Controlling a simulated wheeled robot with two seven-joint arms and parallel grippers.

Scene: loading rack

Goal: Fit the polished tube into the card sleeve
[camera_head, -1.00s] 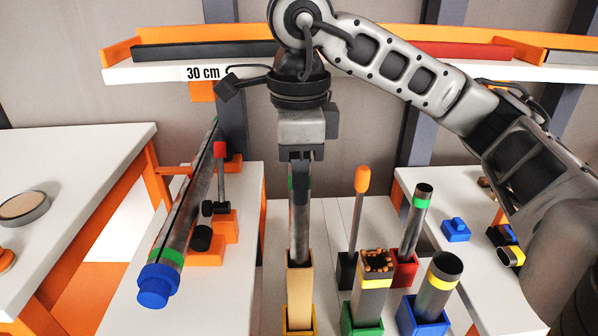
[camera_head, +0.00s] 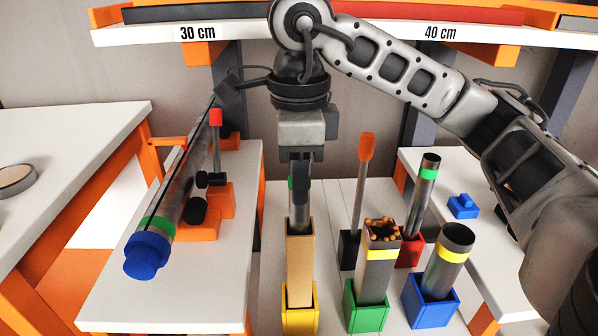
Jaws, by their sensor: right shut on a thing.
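My right gripper (camera_head: 300,190) points straight down and is shut on the polished tube (camera_head: 299,214), a shiny metal tube with a green band near its top. The card sleeve (camera_head: 300,268), a tan square upright sleeve, stands in a yellow holder (camera_head: 300,318) directly below. The tube is upright, and its lower end is hidden inside the sleeve's mouth; how deep it sits cannot be seen. My left gripper is not in view.
To the right stand a green holder (camera_head: 366,316) with a filled square tube, a blue holder (camera_head: 431,312) with a wide tube, and a red holder (camera_head: 408,252). A long blue-capped tube (camera_head: 180,188) lies at left. A shelf (camera_head: 330,32) spans behind.

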